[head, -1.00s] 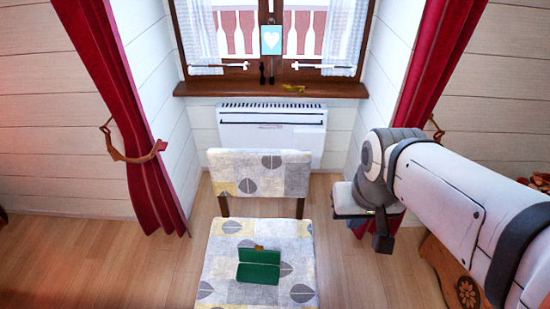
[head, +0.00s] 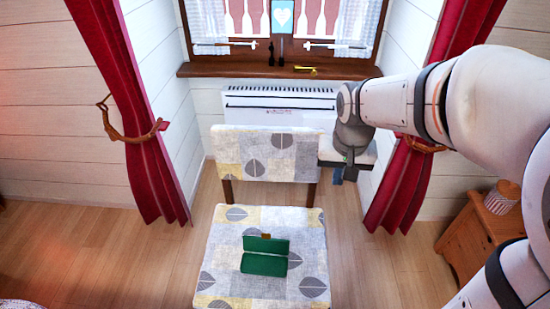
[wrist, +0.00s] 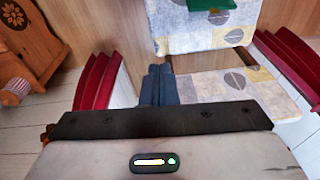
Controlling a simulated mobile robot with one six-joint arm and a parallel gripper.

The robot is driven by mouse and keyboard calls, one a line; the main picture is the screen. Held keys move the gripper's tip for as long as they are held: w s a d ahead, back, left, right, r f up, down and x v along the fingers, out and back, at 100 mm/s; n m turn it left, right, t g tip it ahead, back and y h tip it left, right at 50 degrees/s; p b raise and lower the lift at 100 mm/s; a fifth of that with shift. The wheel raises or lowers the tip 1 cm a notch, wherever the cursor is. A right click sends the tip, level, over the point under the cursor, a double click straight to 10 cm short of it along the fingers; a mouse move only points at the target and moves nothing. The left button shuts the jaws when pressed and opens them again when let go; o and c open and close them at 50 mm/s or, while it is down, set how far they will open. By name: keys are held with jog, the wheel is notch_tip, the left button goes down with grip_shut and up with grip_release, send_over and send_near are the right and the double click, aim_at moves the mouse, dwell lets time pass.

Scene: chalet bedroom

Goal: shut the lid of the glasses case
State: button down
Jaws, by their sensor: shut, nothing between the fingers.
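The green glasses case (head: 264,264) lies open on the patterned chair seat (head: 215,262). Its lid (head: 266,244) stands raised along the back edge, with a small tan tab at the top. In the wrist view only part of the case (wrist: 208,5) shows at the top edge. My gripper (head: 337,178) is beside the right end of the chair backrest, up and to the right of the case and well apart from it. Its dark fingers (wrist: 158,84) are together and hold nothing.
The chair backrest (head: 262,154) stands behind the seat, near my gripper. A white heater (head: 278,98) is under the window sill (head: 240,71). Red curtains (head: 130,110) hang on both sides. A wooden cabinet (head: 480,240) with a striped container (head: 502,197) is at right.

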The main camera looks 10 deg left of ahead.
jog(key=w+a+f+b, duration=0.4)
jog(key=a+f, duration=0.1)
jog(key=f, duration=0.3)
jog(key=w+a+f+b, duration=0.35)
jog(key=a+f, duration=0.25)
jog(key=f, duration=0.2)
jog(key=g+b, duration=0.1)
jog(key=b, duration=0.7)
send_over(266, 243)
jog(key=w, duration=0.3)
notch_tip(266, 243, down, 18)
jog(key=shift+a, duration=0.2)
